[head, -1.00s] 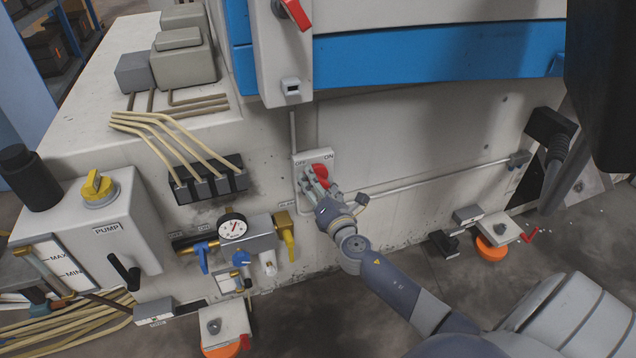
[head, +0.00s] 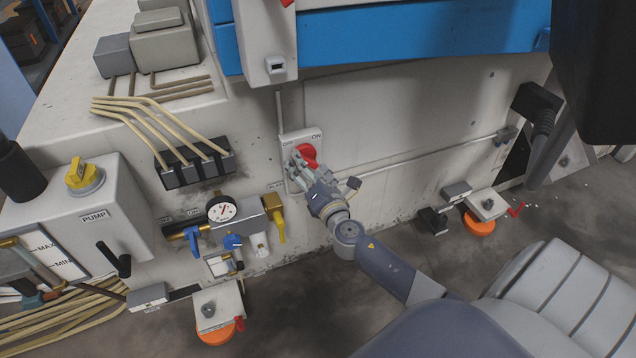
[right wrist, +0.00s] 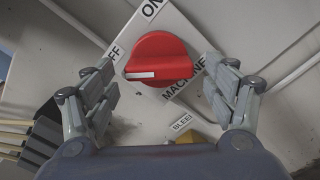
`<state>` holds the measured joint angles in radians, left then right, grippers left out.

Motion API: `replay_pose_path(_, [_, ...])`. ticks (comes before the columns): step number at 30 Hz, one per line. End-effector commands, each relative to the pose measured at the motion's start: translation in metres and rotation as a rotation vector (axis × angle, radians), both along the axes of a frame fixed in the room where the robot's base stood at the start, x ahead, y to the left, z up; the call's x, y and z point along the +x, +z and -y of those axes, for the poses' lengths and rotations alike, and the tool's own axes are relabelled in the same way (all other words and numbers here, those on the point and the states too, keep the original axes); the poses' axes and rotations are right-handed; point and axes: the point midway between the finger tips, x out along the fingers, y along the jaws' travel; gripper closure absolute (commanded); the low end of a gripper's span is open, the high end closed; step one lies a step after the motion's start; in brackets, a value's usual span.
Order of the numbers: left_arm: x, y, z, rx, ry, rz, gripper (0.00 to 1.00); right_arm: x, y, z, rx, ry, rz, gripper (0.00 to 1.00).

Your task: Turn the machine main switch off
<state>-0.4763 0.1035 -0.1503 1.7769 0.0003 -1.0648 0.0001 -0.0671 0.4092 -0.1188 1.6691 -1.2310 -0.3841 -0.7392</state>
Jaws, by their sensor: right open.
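The main switch is a red rotary knob (head: 308,153) on a white plate (head: 291,184) marked OFF and ON, on the machine's front wall. In the right wrist view the knob (right wrist: 160,56) sits between my spread fingers, with a white mark at its lower left. The plate looks tilted there, with ON at the top and part of OFF at the left. My right gripper (head: 296,168) is open in front of the switch and partly covers the knob in the head view. In the wrist view the fingers look apart from the knob on both sides. My left gripper is not in view.
Left of the switch are a pressure gauge (head: 221,210), a yellow valve handle (head: 275,220) and a pump box (head: 110,195) with a yellow knob (head: 82,175). A conduit (head: 420,158) runs right along the wall. Orange-footed mounts (head: 480,222) stand on the floor.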

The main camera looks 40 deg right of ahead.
Motion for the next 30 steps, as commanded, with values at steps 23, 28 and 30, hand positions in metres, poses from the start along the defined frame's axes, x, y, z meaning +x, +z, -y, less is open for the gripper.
replay_pose_path(23, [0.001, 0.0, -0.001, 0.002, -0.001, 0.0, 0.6, -0.1, 0.0, -0.024, -0.001, 0.001, -0.001, 0.22])
replay_pose_path(28, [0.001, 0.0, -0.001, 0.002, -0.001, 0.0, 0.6, -0.1, 0.0, -0.024, -0.001, 0.001, -0.001, 0.22])
replay_pose_path(30, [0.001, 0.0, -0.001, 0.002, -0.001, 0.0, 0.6, -0.1, 0.0, -0.024, -0.001, 0.001, -0.001, 0.22])
